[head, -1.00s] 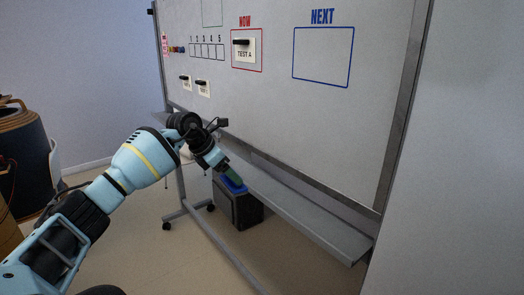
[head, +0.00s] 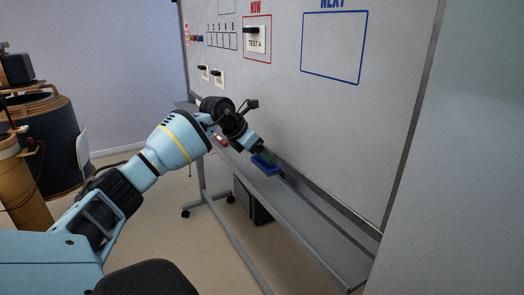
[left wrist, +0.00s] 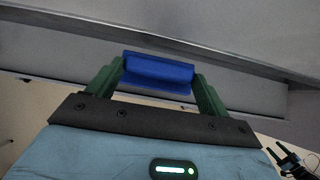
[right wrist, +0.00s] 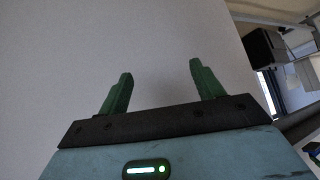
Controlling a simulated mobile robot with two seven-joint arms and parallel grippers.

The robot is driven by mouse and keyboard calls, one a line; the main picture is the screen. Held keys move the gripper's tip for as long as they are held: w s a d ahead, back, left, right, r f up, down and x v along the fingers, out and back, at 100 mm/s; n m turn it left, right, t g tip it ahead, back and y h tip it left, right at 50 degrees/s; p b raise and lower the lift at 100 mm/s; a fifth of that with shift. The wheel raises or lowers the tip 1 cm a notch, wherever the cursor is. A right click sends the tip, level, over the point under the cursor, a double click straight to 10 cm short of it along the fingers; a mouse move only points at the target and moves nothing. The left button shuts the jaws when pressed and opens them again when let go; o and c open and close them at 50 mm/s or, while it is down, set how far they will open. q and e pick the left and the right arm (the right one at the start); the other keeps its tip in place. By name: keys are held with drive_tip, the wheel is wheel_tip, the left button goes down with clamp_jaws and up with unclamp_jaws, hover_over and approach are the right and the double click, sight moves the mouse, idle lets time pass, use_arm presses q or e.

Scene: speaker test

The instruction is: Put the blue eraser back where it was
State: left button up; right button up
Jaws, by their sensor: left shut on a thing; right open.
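The blue eraser (head: 267,165) is in my left gripper (head: 265,155), at the whiteboard's tray (head: 318,232). In the left wrist view the eraser (left wrist: 158,74) sits between the two green fingers of the left gripper (left wrist: 157,80), which are shut on its ends. The pale tray (left wrist: 60,22) runs behind it there. I cannot tell whether the eraser touches the tray. My right gripper (right wrist: 161,72) is open and empty before a plain grey surface; it is not in the head view.
The whiteboard (head: 330,120) rises behind the tray, with a "TEST A" card (head: 256,42) and smaller cards on it. A small red thing (head: 221,141) lies on the tray left of my gripper. A dark box (head: 258,205) stands below. The tray's right part is bare.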

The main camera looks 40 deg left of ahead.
sight(259, 168)
use_arm(q)
drive_tip(key=shift+w+f, duration=0.1)
drive_tip(key=shift+f, duration=0.7)
wheel_tip(259, 168, down, 4)
drive_tip(key=shift+r+b, duration=0.25)
drive_tip(key=shift+b, duration=0.85)
drive_tip(key=shift+f+b, duration=0.35)
drive_tip(key=shift+f, duration=0.35)
use_arm(e)
drive_tip(key=f, duration=0.2)
drive_tip(key=s+f, duration=0.1)
drive_tip(key=shift+s+f+g, duration=0.15)
drive_tip(key=shift+f+g, duration=0.15)
drive_tip(key=shift+f, duration=0.05)
use_arm(q)
drive_tip(key=shift+f, duration=0.1)
use_arm(e)
drive_tip(key=shift+s+f, duration=0.1)
drive_tip(key=shift+s, duration=0.05)
use_arm(q)
drive_tip(key=shift+f, duration=0.3)
use_arm(e)
drive_tip(key=shift+s+f, duration=0.25)
drive_tip(key=shift+s, duration=0.2)
use_arm(q)
drive_tip(key=shift+f+b, duration=0.2)
drive_tip(key=shift+b, duration=0.15)
use_arm(e)
drive_tip(key=shift+s+f, duration=0.1)
